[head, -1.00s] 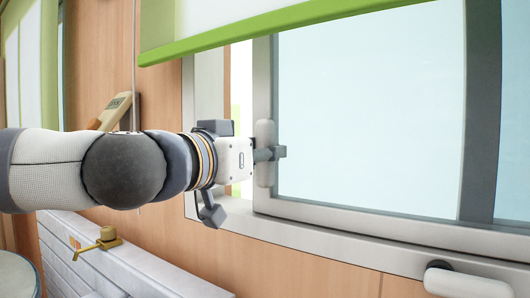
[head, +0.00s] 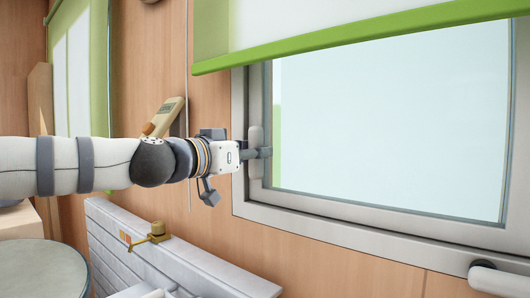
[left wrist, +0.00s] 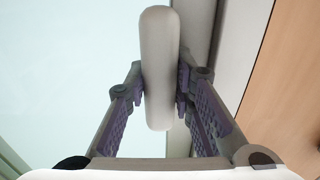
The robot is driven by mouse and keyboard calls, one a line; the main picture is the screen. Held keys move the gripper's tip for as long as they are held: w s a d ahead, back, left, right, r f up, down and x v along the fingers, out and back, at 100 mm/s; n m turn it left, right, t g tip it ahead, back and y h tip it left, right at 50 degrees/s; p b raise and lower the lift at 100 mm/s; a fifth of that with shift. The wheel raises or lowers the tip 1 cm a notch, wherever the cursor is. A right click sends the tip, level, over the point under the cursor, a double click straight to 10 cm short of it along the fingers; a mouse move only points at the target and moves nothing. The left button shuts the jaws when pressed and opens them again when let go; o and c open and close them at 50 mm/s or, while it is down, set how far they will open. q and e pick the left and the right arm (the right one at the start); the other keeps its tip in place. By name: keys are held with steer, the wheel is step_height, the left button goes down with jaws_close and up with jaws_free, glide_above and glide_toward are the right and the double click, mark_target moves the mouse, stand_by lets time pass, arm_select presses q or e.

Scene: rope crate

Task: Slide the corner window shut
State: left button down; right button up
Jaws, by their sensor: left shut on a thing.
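The window sash (head: 390,130) has a pale frame and light blue glass. Its left edge stands at the left jamb of the window frame (head: 240,130), with no open gap that I can make out. The white upright handle (head: 256,136) is on the sash's left side. My left gripper (head: 262,153) is shut on this handle, coming from the left. In the left wrist view, the handle (left wrist: 160,50) stands between the two purple-padded fingers of the gripper (left wrist: 158,85). My right gripper is not in view.
A green-edged blind (head: 350,40) hangs above the window. A cord and a beige handset (head: 166,115) are on the wood wall behind my left arm. A white radiator (head: 190,260) with a brass valve (head: 152,233) is below. A round table (head: 40,270) is lower left.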

arm_select(q)
steer(key=shift+w+a+r, duration=0.1)
steer(key=shift+w+a, duration=0.05)
steer(key=shift+a, duration=0.1)
steer(key=c, duration=1.5)
jaws_free()
steer(key=shift+c, duration=0.2)
steer(key=shift+o, duration=0.9)
steer(key=shift+w, duration=0.1)
steer(key=shift+s+a, duration=0.2)
steer(key=shift+s, duration=0.25)
steer(key=v, duration=1.1)
